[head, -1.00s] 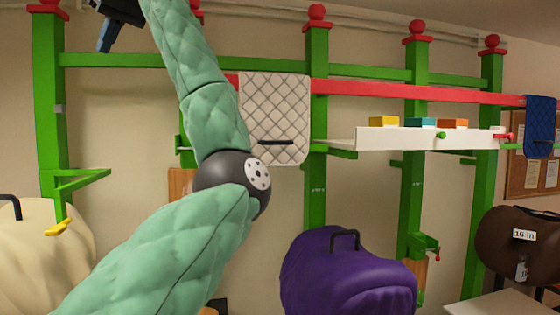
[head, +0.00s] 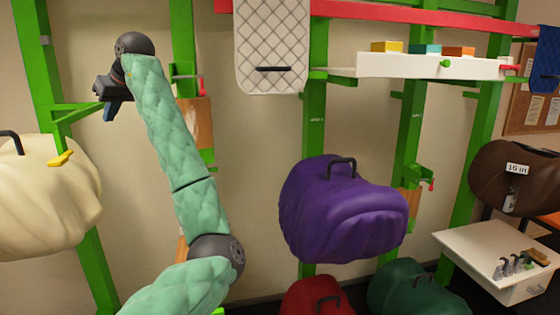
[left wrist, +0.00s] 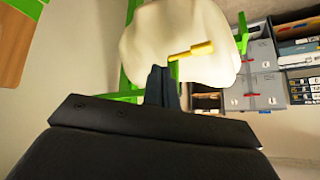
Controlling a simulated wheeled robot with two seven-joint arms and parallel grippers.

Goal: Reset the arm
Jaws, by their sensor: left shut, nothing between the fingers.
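My left arm, in a green padded sleeve, comes up from the bottom of the head view and bends at a dark elbow. My left gripper (head: 111,108) is dark, with its fingers pointing down, in front of the wall left of the centre post. In the left wrist view the left gripper (left wrist: 160,82) is shut and empty, its fingers together. A cream covered saddle (head: 45,200) hangs at the left of the head view, apart from the gripper. It also shows beyond the fingers in the left wrist view (left wrist: 195,40). My right gripper is out of view.
Green posts and a red rail (head: 400,14) stand along the wall. A quilted pad (head: 272,40) hangs there. A purple covered saddle (head: 340,215) is at centre, a brown one (head: 505,180) at right. A white shelf (head: 430,66) holds coloured blocks. A white table (head: 490,250) stands at lower right.

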